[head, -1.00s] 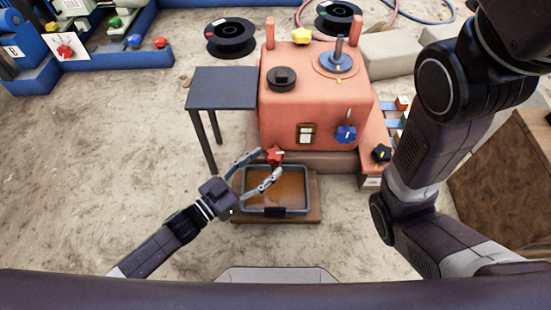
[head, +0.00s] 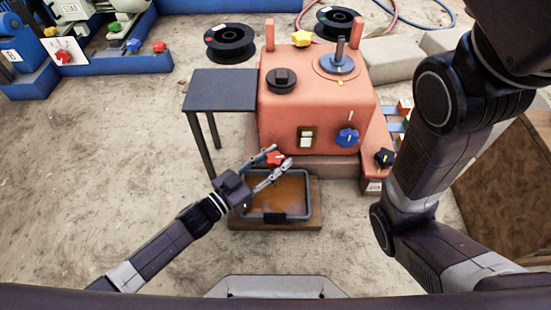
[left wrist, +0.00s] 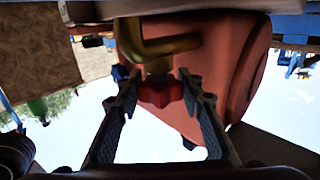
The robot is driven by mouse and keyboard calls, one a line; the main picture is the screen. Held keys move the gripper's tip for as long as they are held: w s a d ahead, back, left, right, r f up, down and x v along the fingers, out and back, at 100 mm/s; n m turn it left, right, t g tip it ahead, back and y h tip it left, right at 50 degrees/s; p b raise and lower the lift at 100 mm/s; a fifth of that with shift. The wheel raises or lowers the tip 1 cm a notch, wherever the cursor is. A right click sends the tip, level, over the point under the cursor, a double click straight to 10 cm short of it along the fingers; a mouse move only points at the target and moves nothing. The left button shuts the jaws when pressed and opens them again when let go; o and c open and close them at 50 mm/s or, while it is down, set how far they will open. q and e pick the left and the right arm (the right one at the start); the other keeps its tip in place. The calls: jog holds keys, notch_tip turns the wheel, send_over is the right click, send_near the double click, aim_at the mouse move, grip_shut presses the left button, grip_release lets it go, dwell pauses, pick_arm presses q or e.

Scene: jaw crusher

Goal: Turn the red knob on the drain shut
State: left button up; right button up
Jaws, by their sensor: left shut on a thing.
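The red knob (head: 275,158) sits low on the front of the orange machine (head: 300,115), above the drip tray. My left gripper (head: 280,156) reaches it from the lower left, and its fingers are closed on the knob from both sides. In the left wrist view the red knob (left wrist: 160,92) lies between the two fingertips (left wrist: 162,88), below a yellow bent drain pipe (left wrist: 155,45). The fingers partly hide the knob in the head view. My right arm shows at the right of the head view, but its gripper is out of view.
A shallow tray (head: 243,201) with brownish liquid lies below the knob on a wooden board. A dark side table (head: 222,88) stands left of the machine. Blue (head: 347,137) and black (head: 383,157) knobs are to the right. Open sandy ground lies at left.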

pick_arm(q)
jog(key=shift+r+m+g+h, duration=0.1)
jog(key=shift+m+g+h, duration=0.2)
jog(key=shift+c, duration=0.7)
jog(key=shift+m+g+h+p, duration=0.4)
jog(key=shift+m+g+h, duration=0.1)
jog(key=shift+g, duration=0.1)
jog(key=o, duration=1.2)
